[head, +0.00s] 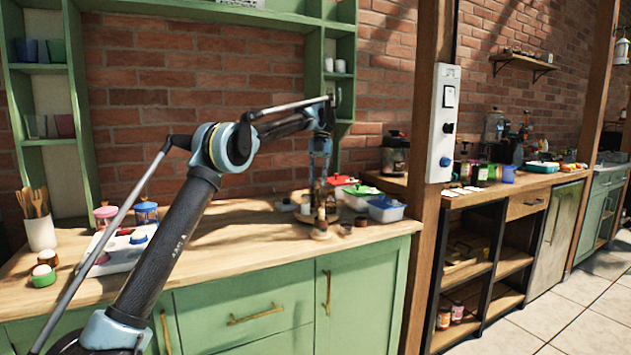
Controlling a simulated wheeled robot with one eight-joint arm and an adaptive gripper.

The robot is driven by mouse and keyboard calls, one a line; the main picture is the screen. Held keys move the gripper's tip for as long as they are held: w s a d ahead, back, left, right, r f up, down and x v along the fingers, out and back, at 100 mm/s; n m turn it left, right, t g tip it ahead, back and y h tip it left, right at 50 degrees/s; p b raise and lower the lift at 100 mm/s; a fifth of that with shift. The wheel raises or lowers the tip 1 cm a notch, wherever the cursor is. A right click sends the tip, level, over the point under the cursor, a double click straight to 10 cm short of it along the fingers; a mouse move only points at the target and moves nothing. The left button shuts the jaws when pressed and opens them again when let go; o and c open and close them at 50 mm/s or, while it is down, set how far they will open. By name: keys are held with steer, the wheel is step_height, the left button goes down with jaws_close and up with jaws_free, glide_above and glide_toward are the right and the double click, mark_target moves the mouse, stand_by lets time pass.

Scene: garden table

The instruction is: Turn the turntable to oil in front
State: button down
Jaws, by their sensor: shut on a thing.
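My gripper (320,205) points down over the right part of the green-fronted counter. It is shut on a small brown upright piece (321,225) at the front edge of the turntable. The turntable (303,217) is a low round plate, mostly hidden behind my gripper and the things on it. A few small containers stand on it, with a whitish one (305,207) at its left. They are too small to tell which is the oil.
Tubs with red, green and blue lids (386,208) stand right of the turntable. Two small brown cups (353,226) sit in front of them. Counter between is clear. A wooden post (428,215) rises at right.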

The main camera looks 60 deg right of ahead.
steer(key=shift+s+m, duration=0.25)
steer(key=shift+m, duration=0.15)
stand_by(0.3)
steer(key=c, duration=1.3)
jaws_free()
steer(key=shift+r, duration=0.1)
steer(key=shift+c, duration=0.2)
steer(key=shift+w, duration=0.1)
steer(key=shift+c, duration=0.5)
